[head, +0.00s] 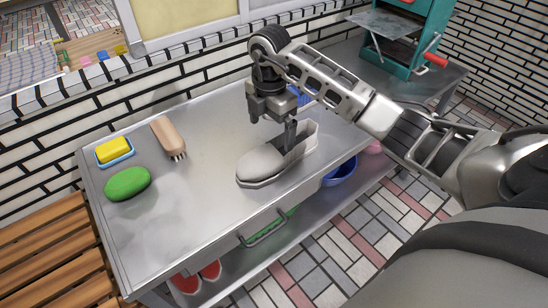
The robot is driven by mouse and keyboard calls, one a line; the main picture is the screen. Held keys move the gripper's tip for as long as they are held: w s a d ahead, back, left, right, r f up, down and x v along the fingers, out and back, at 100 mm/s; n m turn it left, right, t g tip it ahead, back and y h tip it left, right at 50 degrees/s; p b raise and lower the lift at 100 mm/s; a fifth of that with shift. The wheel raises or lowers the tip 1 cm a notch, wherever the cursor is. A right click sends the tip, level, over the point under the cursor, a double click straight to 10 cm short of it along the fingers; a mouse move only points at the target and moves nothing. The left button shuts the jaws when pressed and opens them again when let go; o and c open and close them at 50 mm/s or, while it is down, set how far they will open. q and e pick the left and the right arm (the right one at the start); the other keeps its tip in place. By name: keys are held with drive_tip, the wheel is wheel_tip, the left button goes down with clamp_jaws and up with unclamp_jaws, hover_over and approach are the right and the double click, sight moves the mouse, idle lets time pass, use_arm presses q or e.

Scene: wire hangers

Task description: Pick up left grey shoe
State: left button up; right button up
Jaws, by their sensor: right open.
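A grey shoe (262,164) lies on the metal table (200,225), its toe pointing left and its opening toward the right. My right gripper (285,130) is over the shoe, pointing down. One finger shows at the shoe's opening; I cannot tell whether it touches. The gripper is open, and part of it hides the shoe's far side. My left gripper is not in view.
A brush (168,138), a yellow sponge in a blue dish (114,152) and a green oval thing (127,183) are on the table's left part. A blue bowl (342,174) and red shoes (186,284) are on the shelf below. A brick wall runs behind.

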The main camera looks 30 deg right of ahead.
sight(274, 149)
wheel_tip(274, 149, down, 5)
drive_tip(key=shift+r, duration=0.15)
drive_tip(key=shift+d+f+p, duration=0.2)
drive_tip(key=shift+f, duration=1.15)
drive_tip(key=shift+d+f+p, duration=0.15)
drive_tip(key=shift+d+f, duration=0.05)
drive_tip(key=shift+f, duration=1.1)
drive_tip(key=c, duration=1.1)
